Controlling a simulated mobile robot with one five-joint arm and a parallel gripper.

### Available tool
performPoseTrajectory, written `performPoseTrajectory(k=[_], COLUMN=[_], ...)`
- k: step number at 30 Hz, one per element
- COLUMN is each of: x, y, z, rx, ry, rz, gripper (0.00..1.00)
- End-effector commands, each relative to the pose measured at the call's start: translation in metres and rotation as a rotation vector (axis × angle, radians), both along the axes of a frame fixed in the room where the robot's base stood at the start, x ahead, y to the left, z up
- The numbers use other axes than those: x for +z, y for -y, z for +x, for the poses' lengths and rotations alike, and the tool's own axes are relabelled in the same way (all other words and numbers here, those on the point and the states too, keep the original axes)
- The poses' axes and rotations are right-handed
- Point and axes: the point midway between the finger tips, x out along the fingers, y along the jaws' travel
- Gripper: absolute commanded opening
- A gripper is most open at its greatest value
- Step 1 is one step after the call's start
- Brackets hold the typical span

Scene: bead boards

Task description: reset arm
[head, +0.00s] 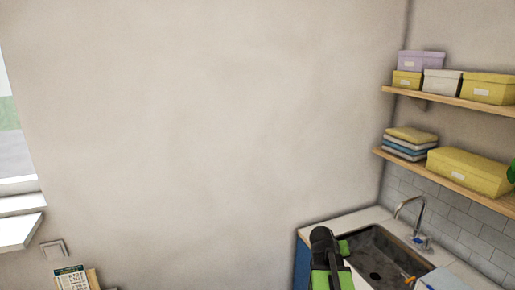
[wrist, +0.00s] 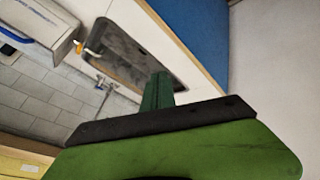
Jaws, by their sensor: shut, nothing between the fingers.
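My gripper (wrist: 157,92) shows in the wrist view as dark green fingers closed together, with nothing between them. The wide green and black body behind them fills the bottom of that view. In the head view, part of my black and green arm shows at the bottom edge, in front of the sink's left end. The fingertips cannot be made out clearly there.
A dark sink (head: 378,262) with a tap (head: 410,215) is set in a counter at the lower right. Two wooden shelves above hold boxes, including a large yellow box (head: 470,170), and folded cloths (head: 409,143). The wall (head: 200,130) at the middle is bare.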

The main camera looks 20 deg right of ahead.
Motion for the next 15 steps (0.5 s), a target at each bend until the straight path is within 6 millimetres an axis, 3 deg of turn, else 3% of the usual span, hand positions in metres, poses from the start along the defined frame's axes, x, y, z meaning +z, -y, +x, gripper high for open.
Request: performPoseTrajectory(k=[1, 4, 9, 12, 15], x=[-0.011, -0.027, -0.054, -0.065, -0.070], y=[-0.045, -0.129, -0.271, -0.333, -0.360], z=[0.017, 0.038, 0.036, 0.016, -0.015], rx=[0.060, 0.164, 0.331, 0.399, 0.414], ry=[-0.010, -0.042, -0.142, -0.223, -0.317], rz=[0.032, 0.107, 0.259, 0.357, 0.476], gripper=[0.00, 0.00, 0.00, 0.00, 0.00])
